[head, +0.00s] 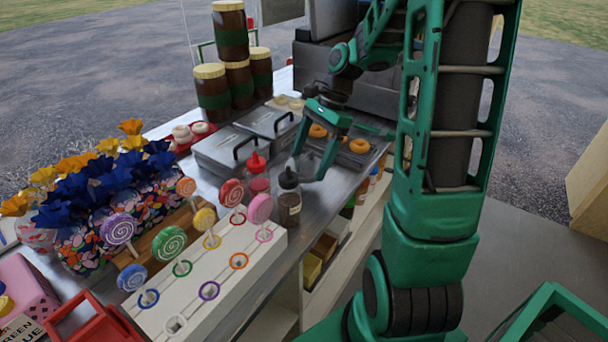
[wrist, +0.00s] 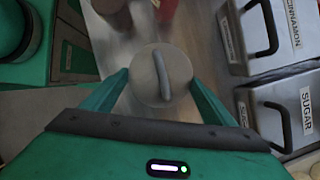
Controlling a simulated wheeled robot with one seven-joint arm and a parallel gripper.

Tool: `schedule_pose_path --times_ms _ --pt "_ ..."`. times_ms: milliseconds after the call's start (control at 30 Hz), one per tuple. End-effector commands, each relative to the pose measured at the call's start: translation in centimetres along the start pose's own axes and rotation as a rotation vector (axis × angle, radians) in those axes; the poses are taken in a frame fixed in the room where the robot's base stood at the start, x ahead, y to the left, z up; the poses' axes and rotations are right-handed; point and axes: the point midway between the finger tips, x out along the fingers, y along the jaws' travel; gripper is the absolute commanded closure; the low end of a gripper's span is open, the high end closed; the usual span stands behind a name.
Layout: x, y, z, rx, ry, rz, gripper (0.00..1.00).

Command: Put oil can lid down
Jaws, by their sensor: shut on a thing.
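The oil can lid, a round grey disc with a curved grey bar handle, shows in the wrist view (wrist: 148,92). My gripper (wrist: 160,78) is shut on it, with one green finger at each side of its rim. In the head view my gripper (head: 309,167) is low over the metal counter, beside the sauce bottles. The lid is hard to make out there. I cannot tell whether its underside touches the counter.
Grey lidded boxes (head: 230,151), labelled sugar and cinnamon in the wrist view (wrist: 282,110), stand close by. A dark-sauce bottle (head: 289,205) and a red bottle (head: 258,184) are near my gripper. Doughnuts (head: 359,146) lie behind it. A lollipop stand (head: 262,249) is in front.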

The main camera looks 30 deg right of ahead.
Motion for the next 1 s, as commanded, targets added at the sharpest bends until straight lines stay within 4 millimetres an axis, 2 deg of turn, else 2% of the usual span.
schedule_pose_path --times_ms 500,833,867,900,933,1000 --pt "4.8 -0.1 -1.5 -0.006 0.000 0.003 0.41" --pt "5.1 -0.1 -1.6 -0.006 0.001 0.002 0.41" --pt "5.1 -0.1 -1.6 -0.007 0.001 0.002 0.18" --pt "5.1 -0.1 -1.6 -0.007 0.001 0.002 0.09" --pt "5.1 -0.1 -1.6 -0.007 0.001 0.002 0.02" --pt "5.1 -0.1 -1.6 -0.007 0.001 0.002 0.02"
